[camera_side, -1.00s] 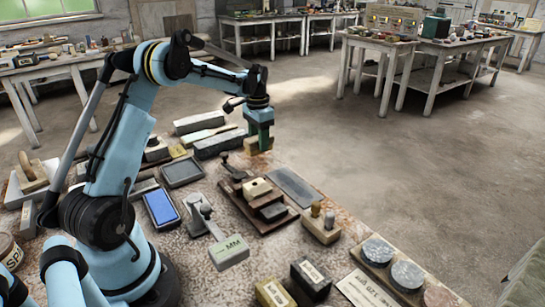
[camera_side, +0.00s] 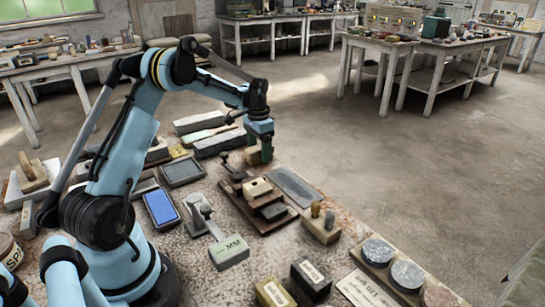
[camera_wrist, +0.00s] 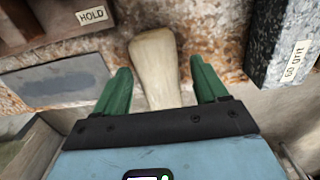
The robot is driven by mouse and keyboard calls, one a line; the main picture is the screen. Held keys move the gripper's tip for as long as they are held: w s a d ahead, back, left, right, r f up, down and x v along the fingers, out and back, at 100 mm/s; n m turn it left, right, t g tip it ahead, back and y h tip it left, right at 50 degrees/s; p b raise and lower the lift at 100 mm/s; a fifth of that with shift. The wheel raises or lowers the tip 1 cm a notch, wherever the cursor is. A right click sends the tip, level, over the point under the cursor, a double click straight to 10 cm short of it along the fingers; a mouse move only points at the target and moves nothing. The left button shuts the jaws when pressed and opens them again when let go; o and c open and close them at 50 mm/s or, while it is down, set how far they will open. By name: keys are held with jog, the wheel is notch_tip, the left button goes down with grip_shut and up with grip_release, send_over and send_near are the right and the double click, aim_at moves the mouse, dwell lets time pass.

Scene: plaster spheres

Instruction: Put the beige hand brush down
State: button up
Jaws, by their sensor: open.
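The beige hand brush (camera_side: 252,157) is at the far end of the work table, close to its edge. In the wrist view its pale, tapered body (camera_wrist: 154,60) lies between my green fingers. My gripper (camera_side: 262,152) is low over the brush, pointing down. In the wrist view my gripper (camera_wrist: 162,84) is open, with a gap visible on both sides of the brush. The brush appears to rest on the speckled tabletop (camera_wrist: 180,20). Its near end is hidden by my gripper body.
A brown fixture labelled HOLD (camera_wrist: 40,22) and a flat grey slab (camera_wrist: 52,82) lie left of the brush in the wrist view. A grey block marked 60 grit (camera_wrist: 276,40) stands at right. The table edge and floor (camera_side: 380,180) are close by.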

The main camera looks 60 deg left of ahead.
aim_at(259, 147)
notch_tip(259, 147, up, 12)
jog(key=s+d+r+t, duration=0.1)
jog(key=d+r, duration=0.3)
jog(key=d, duration=0.3)
jog(key=s+d+f+t, duration=0.2)
jog(key=s+d+t, duration=0.1)
jog(key=s+d, duration=0.4)
jog(key=s+d+f+t, duration=0.1)
jog(key=s+d+t, duration=0.2)
jog(key=d, duration=0.9)
jog(key=s, duration=0.3)
jog(key=shift+s+f, duration=0.35)
jog(key=shift+s, duration=0.05)
